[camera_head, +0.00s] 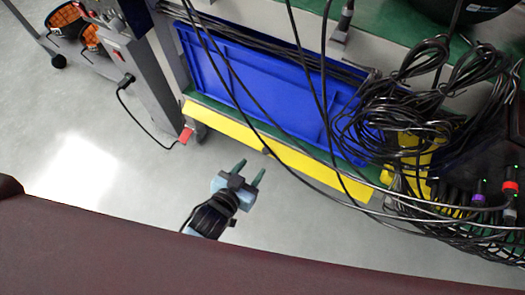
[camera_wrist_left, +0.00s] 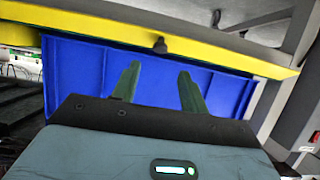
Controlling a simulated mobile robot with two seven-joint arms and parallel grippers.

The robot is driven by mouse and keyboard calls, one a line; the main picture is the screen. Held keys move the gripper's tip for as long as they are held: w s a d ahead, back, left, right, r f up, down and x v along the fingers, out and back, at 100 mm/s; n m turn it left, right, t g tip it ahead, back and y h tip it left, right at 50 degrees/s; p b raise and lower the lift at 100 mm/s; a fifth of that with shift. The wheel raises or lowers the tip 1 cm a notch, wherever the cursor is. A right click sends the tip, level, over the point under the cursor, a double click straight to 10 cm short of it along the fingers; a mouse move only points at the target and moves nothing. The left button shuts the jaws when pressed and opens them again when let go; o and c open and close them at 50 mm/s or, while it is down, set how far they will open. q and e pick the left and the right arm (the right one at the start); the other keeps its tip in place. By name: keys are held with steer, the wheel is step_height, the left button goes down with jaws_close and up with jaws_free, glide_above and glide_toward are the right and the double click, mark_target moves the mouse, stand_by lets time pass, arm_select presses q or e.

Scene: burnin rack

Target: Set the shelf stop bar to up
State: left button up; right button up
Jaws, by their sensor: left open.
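The yellow shelf stop bar (camera_head: 290,155) runs along the front edge of the shelf, below the blue bin in the head view. It crosses the top of the left wrist view (camera_wrist_left: 90,27), where a small dark knob (camera_wrist_left: 160,46) sits on its edge. I cannot tell from these frames whether the bar is up or down. My left gripper (camera_head: 251,168) is open and empty, in front of the bar near its middle, with its fingers pointing toward it and apparently apart from it. Its two green fingers (camera_wrist_left: 157,78) show in the left wrist view. My right gripper is out of view.
A blue bin (camera_head: 260,85) lies on the shelf behind the bar. Black cables (camera_head: 320,110) hang across the bin and bar, with a thick tangle (camera_head: 400,130) at right. A grey post (camera_head: 145,70) stands at left.

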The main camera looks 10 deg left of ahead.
mark_target(266, 151)
arm_select(q)
steer(key=b+x, duration=0.2)
steer(key=x, duration=0.4)
steer(key=shift+w+d+f+b, duration=0.1)
steer(key=shift+w+f+b, duration=0.05)
steer(key=shift+f+b, duration=0.15)
steer(key=shift+w+d+f, duration=0.1)
steer(key=shift+w+d, duration=0.05)
steer(key=shift+w, duration=0.35)
steer(key=shift+w+b, duration=0.1)
steer(key=shift+b, duration=0.2)
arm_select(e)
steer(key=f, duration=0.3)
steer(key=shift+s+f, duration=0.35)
arm_select(q)
steer(key=shift+c, duration=0.3)
